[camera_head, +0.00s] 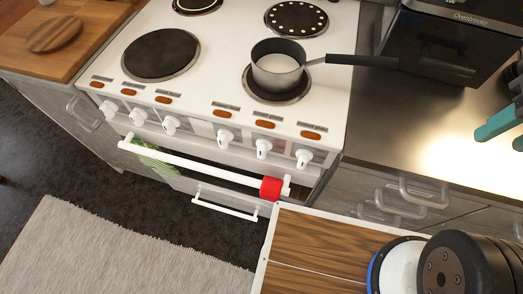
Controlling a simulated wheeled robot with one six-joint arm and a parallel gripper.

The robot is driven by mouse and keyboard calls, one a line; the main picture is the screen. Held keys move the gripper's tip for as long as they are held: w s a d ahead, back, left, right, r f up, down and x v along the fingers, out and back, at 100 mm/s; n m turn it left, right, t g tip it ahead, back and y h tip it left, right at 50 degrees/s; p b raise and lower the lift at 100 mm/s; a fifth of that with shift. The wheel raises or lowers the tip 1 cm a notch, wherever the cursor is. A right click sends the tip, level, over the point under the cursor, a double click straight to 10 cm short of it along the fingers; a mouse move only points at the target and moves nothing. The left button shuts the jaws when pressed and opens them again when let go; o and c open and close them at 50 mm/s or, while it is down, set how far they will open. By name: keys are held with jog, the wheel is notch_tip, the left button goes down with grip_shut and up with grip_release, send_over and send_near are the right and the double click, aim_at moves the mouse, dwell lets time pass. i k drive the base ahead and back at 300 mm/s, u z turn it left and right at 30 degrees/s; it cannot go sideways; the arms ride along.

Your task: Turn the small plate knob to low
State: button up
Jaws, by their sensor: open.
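The cooker (215,60) has a row of several white knobs along its front. From left to right they include a far-left knob (108,110), one right of the middle gap (225,137), another (263,148) and a far-right knob (304,158). Each has an orange-brown oval and a small label above it. The labels are too small to read, so I cannot tell which is the small plate knob or its setting. My gripper (501,138), with teal fingers, is at the right edge, partly cut off. It is open, empty and well apart from the knobs.
A saucepan (278,68) sits on the front right plate, its handle over the steel counter (410,130). A white rail (200,165) with a green towel (155,160) and red band (271,189) crosses below the knobs. A black appliance (440,50) stands behind right.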

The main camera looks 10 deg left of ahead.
aim_at(263, 145)
jog(key=k, duration=0.5)
jog(key=u, duration=2.9)
jog(key=k, duration=0.3)
jog(key=z, duration=2.3)
